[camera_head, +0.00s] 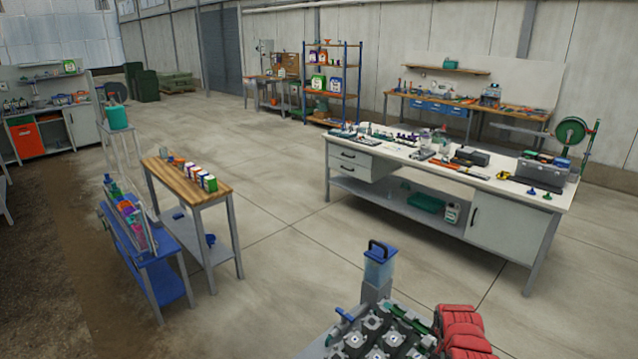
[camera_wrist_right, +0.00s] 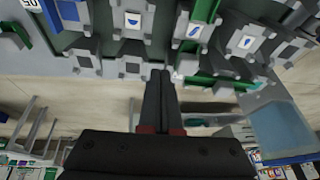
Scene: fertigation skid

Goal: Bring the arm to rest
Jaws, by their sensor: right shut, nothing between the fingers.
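My right gripper (camera_wrist_right: 160,78) is in the wrist view, its two black fingers together with nothing between them. The fingertips lie just in front of the skid's dark panel (camera_wrist_right: 108,46), which carries grey blocks with white and blue labels and green parts. I cannot tell whether they touch it. In the head view the skid's panel (camera_head: 372,338) shows at the bottom edge, with grey fittings in rows. Neither of my grippers shows in the head view.
A clear blue container (camera_head: 380,264) stands behind the panel, and red ribbed objects (camera_head: 462,330) lie right of it. A white workbench (camera_head: 400,160) with tools stands behind. A wooden table (camera_head: 180,178) and blue cart (camera_head: 150,255) stand left. Concrete floor (camera_head: 285,240) between them is clear.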

